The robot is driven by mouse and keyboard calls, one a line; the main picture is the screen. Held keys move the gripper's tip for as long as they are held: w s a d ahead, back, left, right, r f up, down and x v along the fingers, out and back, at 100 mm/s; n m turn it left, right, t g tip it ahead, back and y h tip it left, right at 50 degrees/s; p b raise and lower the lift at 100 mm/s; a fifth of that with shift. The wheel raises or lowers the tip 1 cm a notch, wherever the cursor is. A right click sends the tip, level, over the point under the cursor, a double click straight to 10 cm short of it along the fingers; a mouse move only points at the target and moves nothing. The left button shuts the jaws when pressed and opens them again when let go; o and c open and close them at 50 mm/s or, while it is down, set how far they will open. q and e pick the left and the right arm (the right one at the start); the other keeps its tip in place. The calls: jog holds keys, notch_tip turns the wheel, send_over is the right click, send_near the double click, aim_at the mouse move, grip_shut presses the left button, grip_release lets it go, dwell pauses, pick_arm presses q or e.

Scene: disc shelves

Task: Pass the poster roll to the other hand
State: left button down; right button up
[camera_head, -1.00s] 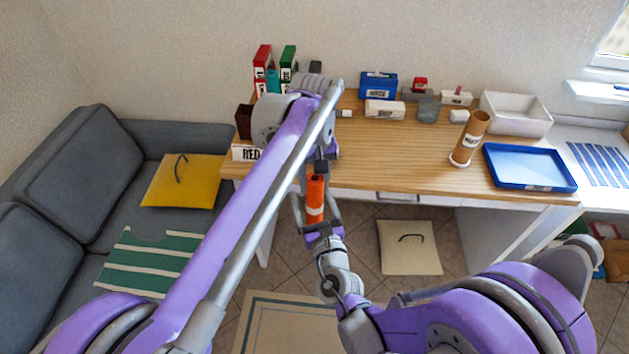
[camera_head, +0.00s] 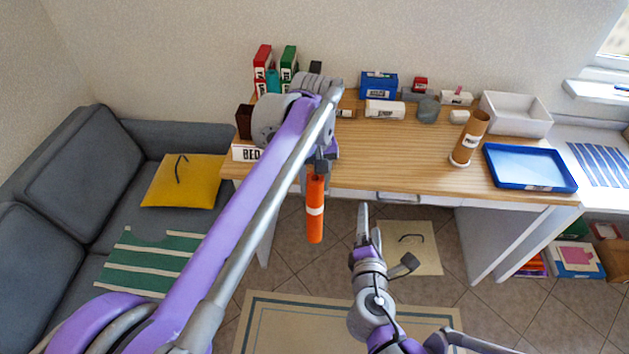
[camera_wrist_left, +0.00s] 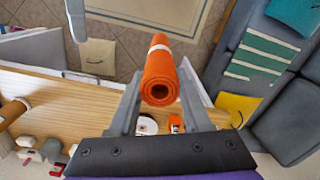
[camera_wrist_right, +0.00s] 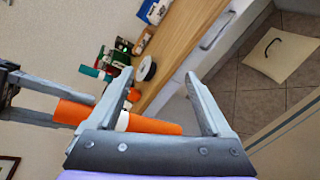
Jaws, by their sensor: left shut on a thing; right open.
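The orange poster roll (camera_head: 315,225) with a white band hangs upright below my left gripper (camera_head: 318,172) in the head view. The left wrist view shows its open rolled end (camera_wrist_left: 160,90) between my left fingers (camera_wrist_left: 160,100), which are shut on it. My right gripper (camera_head: 378,245) is open and empty, to the right of the roll and apart from it in the head view.
The wooden desk (camera_head: 400,165) stands behind the grippers. On it are a brown cardboard tube (camera_head: 470,138), a blue tray (camera_head: 528,168), a white bin (camera_head: 515,114) and several boxes. A grey sofa (camera_head: 70,170) is at left.

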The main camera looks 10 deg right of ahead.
jog(key=s+d+f+m+g, duration=0.3)
jog(key=m+g, duration=0.1)
jog(key=m, duration=0.4)
jog(key=s+a+f+m+g+y, duration=0.1)
jog(key=s+a+m+g+y, duration=0.3)
jog(key=s+m, duration=0.5)
jog(key=a+m, duration=0.1)
jog(key=m, duration=0.2)
jog(key=shift+f+g+y, duration=0.2)
jog(key=shift+g+y, duration=0.1)
jog(key=shift+g, duration=0.1)
